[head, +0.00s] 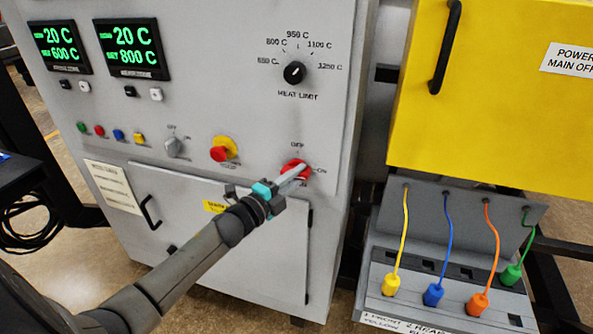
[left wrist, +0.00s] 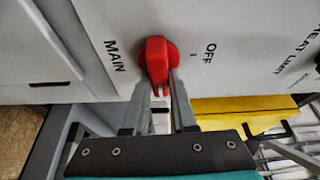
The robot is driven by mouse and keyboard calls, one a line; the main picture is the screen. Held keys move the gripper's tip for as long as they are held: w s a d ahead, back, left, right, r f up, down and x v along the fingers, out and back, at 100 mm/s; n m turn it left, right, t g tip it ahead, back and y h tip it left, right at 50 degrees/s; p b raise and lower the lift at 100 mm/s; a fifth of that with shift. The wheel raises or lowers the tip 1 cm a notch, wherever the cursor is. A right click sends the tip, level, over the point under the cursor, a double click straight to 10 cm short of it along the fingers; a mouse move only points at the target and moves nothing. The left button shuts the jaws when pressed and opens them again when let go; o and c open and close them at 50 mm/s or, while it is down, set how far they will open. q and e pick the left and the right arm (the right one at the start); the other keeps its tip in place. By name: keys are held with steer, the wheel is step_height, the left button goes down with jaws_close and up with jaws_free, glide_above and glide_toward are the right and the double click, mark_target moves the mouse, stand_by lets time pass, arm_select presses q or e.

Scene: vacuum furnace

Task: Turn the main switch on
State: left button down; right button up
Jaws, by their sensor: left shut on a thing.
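The main switch is a red rotary knob (head: 293,167) low on the right of the grey furnace panel, with "OFF" above it and "ON" to its right. In the left wrist view the red knob (left wrist: 158,62) stands beside the words "MAIN" and "OFF". My left gripper (head: 302,173) reaches it from the lower left. Its two fingers (left wrist: 161,88) are shut on the knob's grip, one on each side. My right gripper is out of view.
A red button on yellow (head: 221,150) and a grey selector (head: 175,147) sit left of the switch. The heat limit dial (head: 294,73) is above. A yellow cabinet (head: 490,110) and a grey box with coloured plugs (head: 440,235) stand on the right.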

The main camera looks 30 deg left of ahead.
arm_select(q)
steer(key=shift+m, duration=0.5)
steer(key=c, duration=0.7)
jaws_free()
steer(key=shift+s, duration=0.15)
steer(key=s, duration=0.5)
steer(key=s+a, duration=0.1)
steer(key=s, duration=0.4)
steer(key=s+a, duration=0.1)
steer(key=s, duration=0.3)
steer(key=shift+s+a, duration=0.2)
steer(key=shift+s, duration=0.2)
